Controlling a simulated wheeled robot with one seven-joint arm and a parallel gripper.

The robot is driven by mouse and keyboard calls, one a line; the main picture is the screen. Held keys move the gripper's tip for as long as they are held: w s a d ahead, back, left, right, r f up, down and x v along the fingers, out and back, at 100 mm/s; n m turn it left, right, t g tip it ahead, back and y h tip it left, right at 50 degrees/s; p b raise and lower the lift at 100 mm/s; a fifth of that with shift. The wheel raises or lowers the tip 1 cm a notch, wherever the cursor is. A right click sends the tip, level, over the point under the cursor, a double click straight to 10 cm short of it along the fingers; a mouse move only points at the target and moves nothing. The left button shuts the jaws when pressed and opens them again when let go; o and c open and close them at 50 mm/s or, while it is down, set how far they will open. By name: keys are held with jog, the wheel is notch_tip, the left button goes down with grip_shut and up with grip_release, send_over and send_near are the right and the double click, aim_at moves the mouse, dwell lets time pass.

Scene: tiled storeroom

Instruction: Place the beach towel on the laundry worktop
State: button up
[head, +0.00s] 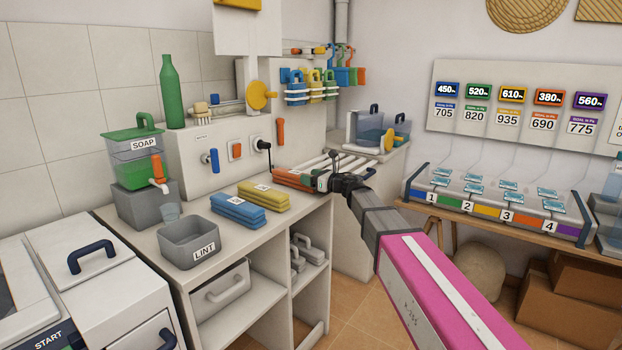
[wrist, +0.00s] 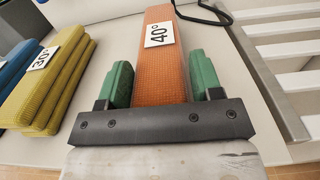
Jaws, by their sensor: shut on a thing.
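An orange folded towel (head: 292,178) with a 40° label lies lengthwise between the green fingers of my gripper (head: 327,182). In the wrist view the orange towel (wrist: 164,60) fills the gap between the fingers of my gripper (wrist: 163,85), which is shut on it. It is at the right end of the white laundry worktop (head: 285,218), beside a yellow folded towel (head: 263,195). I cannot tell whether its underside touches the worktop. A blue folded towel (head: 238,210) lies left of the yellow one. No towel is visibly named as the beach towel.
A grey LINT bin (head: 188,243) and a green SOAP dispenser (head: 140,160) stand at the worktop's left. A panel with handles (head: 210,150) rises behind. A white slatted rack (wrist: 290,55) is right of the orange towel. The worktop's front strip is clear.

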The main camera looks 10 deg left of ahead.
jog(key=shift+f, duration=0.1)
jog(key=o, duration=1)
